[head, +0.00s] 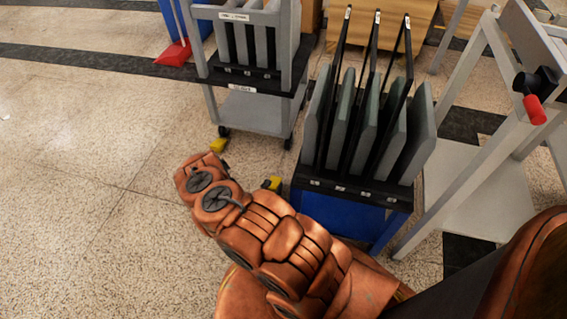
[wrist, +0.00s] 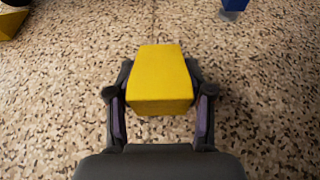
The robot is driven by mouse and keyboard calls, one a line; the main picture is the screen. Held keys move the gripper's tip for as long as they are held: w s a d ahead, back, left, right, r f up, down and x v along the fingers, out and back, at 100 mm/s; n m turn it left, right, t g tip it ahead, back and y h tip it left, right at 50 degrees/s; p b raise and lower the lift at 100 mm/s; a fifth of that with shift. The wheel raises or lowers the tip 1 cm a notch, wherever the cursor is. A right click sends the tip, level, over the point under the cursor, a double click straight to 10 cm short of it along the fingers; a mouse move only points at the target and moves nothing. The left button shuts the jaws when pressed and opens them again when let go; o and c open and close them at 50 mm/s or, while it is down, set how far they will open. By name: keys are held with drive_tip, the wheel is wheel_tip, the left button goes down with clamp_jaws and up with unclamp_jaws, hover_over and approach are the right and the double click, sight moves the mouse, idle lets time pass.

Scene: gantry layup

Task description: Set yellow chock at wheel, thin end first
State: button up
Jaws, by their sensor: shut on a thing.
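The yellow chock (wrist: 160,80) sits between the two fingers of my gripper (wrist: 159,88) in the wrist view. My gripper is shut on it, with speckled floor below. I cannot tell for sure which end is the thin one. In the head view, my arm hides most of the gripper, and part of the held chock (head: 272,184) shows beside my arm. A second yellow chock (head: 218,145) lies on the floor by a wheel (head: 223,131) of the grey cart (head: 255,112). That second chock also shows at the wrist view's top left (wrist: 10,22), apart from my gripper.
A blue-based rack (head: 340,212) with several upright panels stands right of my gripper; a blue leg (wrist: 235,5) shows in the wrist view. A grey frame with a red handle (head: 535,110) stands farther right. Open floor (head: 90,180) lies to the left.

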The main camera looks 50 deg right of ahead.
drive_tip(key=b, duration=0.4)
hover_over(283, 163)
drive_tip(key=shift+s, duration=0.1)
drive_tip(key=shift+f+b, duration=1.5)
drive_tip(key=shift+f, duration=0.2)
drive_tip(key=shift+a+f, duration=0.1)
drive_tip(key=shift+f, duration=0.05)
drive_tip(key=o, duration=1.3)
drive_tip(key=shift+o, duration=0.2)
